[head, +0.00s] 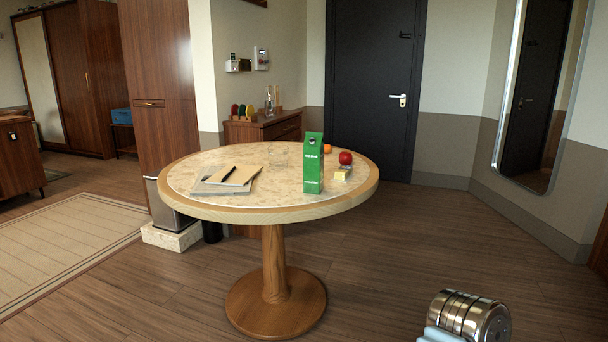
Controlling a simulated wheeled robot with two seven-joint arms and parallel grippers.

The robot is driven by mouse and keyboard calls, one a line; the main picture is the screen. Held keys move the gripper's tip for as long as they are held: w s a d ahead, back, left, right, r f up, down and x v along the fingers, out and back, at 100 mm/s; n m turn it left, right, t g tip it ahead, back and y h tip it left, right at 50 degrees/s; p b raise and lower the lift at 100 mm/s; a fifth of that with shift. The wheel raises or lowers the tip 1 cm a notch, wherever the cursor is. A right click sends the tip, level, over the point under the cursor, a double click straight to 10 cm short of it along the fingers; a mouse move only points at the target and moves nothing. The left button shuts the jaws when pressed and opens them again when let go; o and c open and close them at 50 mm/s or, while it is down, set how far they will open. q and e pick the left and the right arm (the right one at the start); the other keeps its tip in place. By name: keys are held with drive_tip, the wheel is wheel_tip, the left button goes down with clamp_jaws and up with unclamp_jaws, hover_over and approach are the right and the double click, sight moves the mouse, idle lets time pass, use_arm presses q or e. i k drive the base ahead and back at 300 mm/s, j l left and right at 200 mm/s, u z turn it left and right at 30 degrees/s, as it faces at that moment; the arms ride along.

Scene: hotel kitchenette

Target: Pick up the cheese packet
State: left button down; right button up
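A small yellow and white packet (343,173), which looks like the cheese packet, lies near the right edge of the round table (250,209). It sits just right of a tall green carton (313,165) and in front of a red apple (346,158). The packet is small in the picture and its print cannot be read. Neither of my grippers shows in the head view.
Grey and tan folders with a pen (228,173) lie on the table's left half. A clear glass (281,157) and an orange (327,148) stand towards the back. The table has a central pedestal (275,290). Open wooden floor (420,250) lies to its right.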

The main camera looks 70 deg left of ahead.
sight(344, 173)
drive_tip(key=u, duration=2.15)
drive_tip(key=l+u, duration=0.1)
drive_tip(key=u, duration=0.25)
drive_tip(key=i+l+u, duration=0.15)
drive_tip(key=u, duration=0.2)
drive_tip(key=l+u, duration=0.1)
drive_tip(key=u, duration=0.25)
